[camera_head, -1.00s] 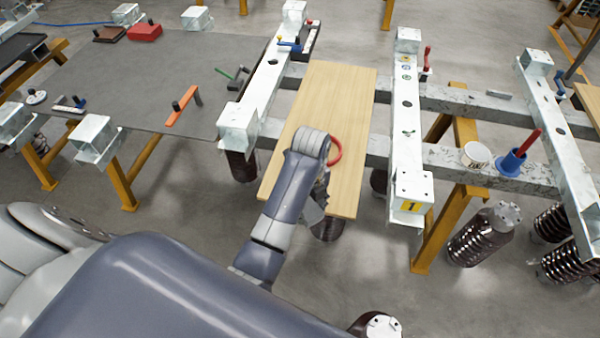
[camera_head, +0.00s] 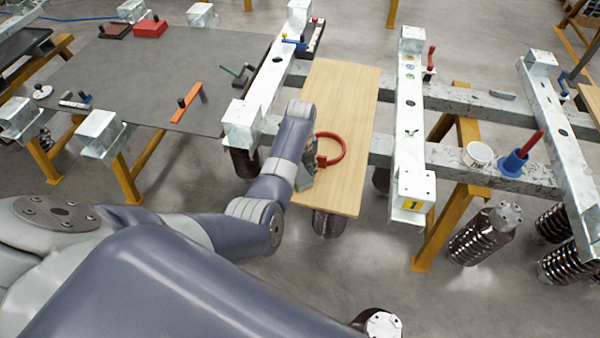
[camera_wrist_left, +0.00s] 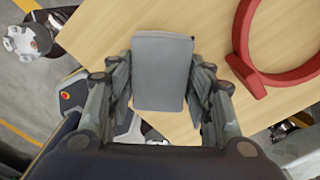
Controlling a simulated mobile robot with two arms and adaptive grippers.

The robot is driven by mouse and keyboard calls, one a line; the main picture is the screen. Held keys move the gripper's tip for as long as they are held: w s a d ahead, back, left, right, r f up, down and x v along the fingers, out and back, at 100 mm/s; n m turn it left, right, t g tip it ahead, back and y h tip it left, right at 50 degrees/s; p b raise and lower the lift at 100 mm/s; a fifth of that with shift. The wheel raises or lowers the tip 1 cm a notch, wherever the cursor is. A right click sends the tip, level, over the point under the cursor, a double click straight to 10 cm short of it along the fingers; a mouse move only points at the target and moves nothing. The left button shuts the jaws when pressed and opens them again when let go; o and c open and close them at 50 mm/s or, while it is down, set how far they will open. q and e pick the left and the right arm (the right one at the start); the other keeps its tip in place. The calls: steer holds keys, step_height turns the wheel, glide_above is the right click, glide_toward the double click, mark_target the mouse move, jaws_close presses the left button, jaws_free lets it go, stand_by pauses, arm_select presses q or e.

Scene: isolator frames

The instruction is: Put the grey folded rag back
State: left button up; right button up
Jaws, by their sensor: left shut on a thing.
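The grey folded rag (camera_wrist_left: 162,70) is a flat rectangular pad in the middle of the left wrist view. My left gripper (camera_wrist_left: 162,82) is shut on it, with one finger along each side of the pad. In the head view my left gripper (camera_head: 309,160) is over the left edge of a wooden board (camera_head: 345,95), left of a red ring. Most of the gripper is hidden behind my arm there. The wrist view shows the board behind the rag; I cannot tell the gap between them. My right gripper is not in view.
The red ring (camera_head: 329,149) with a small clamp lies on the board, close right of my left gripper. Metal beams (camera_head: 411,120) flank the board. A white tub (camera_head: 478,155) and a blue holder with a red handle (camera_head: 513,161) stand at right. A grey table (camera_head: 150,75) carries several tools.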

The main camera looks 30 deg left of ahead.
mark_target(300, 173)
arm_select(q)
steer(key=shift+f, duration=0.15)
steer(key=o, duration=1)
steer(key=shift+o, duration=0.2)
step_height(300, 173, up, 12)
